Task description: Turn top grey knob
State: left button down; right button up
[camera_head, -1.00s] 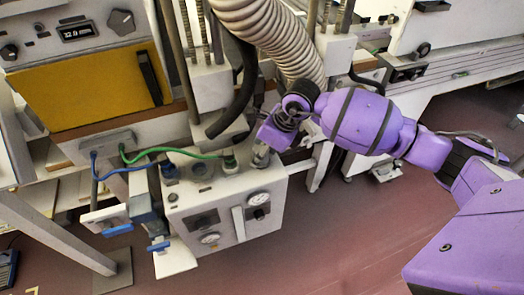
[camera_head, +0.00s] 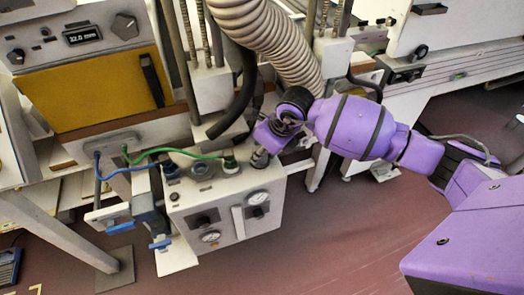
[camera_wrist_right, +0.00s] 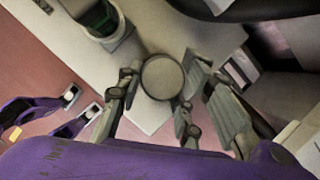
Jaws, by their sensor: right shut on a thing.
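The top grey knob (camera_head: 260,159) sits on the right end of the top face of the white control box (camera_head: 248,225). In the right wrist view it is a round grey disc (camera_wrist_right: 162,77) seen end-on. My right gripper (camera_head: 264,150) reaches down over the knob from the right in the head view. In the right wrist view its fingers (camera_wrist_right: 158,90) are closed on either side of the knob. The knob bears no clear mark, so I cannot tell its angle.
A green cable (camera_head: 185,154) ends in a plug (camera_head: 230,165) just left of the knob. A dark hose (camera_head: 243,95) and a large ribbed hose (camera_head: 270,35) hang behind the gripper. Open floor lies in front.

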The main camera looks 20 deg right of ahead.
jog(key=o, duration=1)
jog(key=shift+s+a, duration=0.15)
jog(key=shift+a, duration=0.05)
jog(key=shift+o, duration=0.4)
jog(key=v, duration=1.2)
